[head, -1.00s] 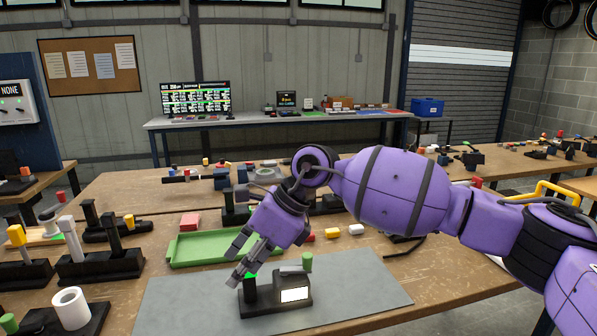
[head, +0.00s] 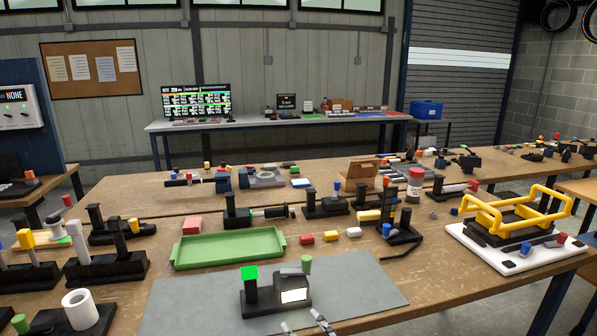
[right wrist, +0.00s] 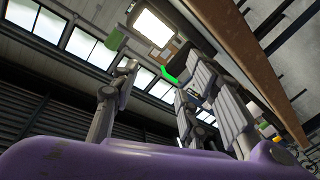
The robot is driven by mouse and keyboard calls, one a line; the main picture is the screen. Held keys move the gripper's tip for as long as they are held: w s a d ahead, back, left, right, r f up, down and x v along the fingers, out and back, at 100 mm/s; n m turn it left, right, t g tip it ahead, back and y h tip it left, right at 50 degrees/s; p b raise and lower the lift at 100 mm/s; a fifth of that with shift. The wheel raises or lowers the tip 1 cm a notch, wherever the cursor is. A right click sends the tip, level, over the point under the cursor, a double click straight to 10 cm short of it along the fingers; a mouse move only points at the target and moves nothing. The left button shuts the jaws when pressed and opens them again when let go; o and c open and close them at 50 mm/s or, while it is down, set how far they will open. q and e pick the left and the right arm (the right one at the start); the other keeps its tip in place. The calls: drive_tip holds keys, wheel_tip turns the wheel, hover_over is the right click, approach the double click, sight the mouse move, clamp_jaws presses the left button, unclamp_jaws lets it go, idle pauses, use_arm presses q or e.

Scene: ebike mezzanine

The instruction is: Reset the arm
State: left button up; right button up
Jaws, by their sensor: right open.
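My right gripper (head: 306,326) shows only as grey fingertips at the bottom edge of the head view, just in front of a black device on the grey mat. In the right wrist view my right gripper (right wrist: 160,88) is open, its fingers spread with nothing between them. The black device (head: 262,308) has a green-topped post, a green knob and a lit white panel. The panel also shows beyond the fingers in the right wrist view (right wrist: 153,27). The rest of the right arm is out of the head view. My left gripper is in neither view.
The grey mat (head: 370,285) is bare right of the device. Behind it are a green tray (head: 228,248) and small coloured blocks. A yellow-handled frame (head: 515,215) stands at right. Black stands and a white roll (head: 80,309) stand at left.

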drive_tip(key=s+d+f+m+g+h, duration=0.2)
drive_tip(key=s+d+f+m, duration=0.1)
drive_tip(key=s+d+f, duration=0.3)
drive_tip(key=s+d+f+m+g+h, duration=0.1)
drive_tip(key=s+d+f+m+h, duration=0.2)
drive_tip(key=s+f, duration=0.4)
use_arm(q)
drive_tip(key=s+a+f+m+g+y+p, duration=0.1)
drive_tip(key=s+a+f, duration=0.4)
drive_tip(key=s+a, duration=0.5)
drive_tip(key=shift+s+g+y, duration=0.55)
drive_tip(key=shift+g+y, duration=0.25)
use_arm(e)
drive_tip(key=s+d+f+m+g, duration=0.1)
drive_tip(key=s+d+f, duration=0.2)
drive_tip(key=s, duration=0.4)
drive_tip(key=s+d+f+m+g+h, duration=0.1)
drive_tip(key=s+d+f, duration=0.1)
drive_tip(key=s+f, duration=0.3)
drive_tip(key=s+d+f+m+g+h, duration=0.1)
drive_tip(key=s+d+f+m+g, duration=0.1)
drive_tip(key=s, duration=0.8)
wheel_tip(320, 180, down, 2)
drive_tip(key=shift+d+f, duration=0.25)
drive_tip(key=shift+d, duration=0.6)
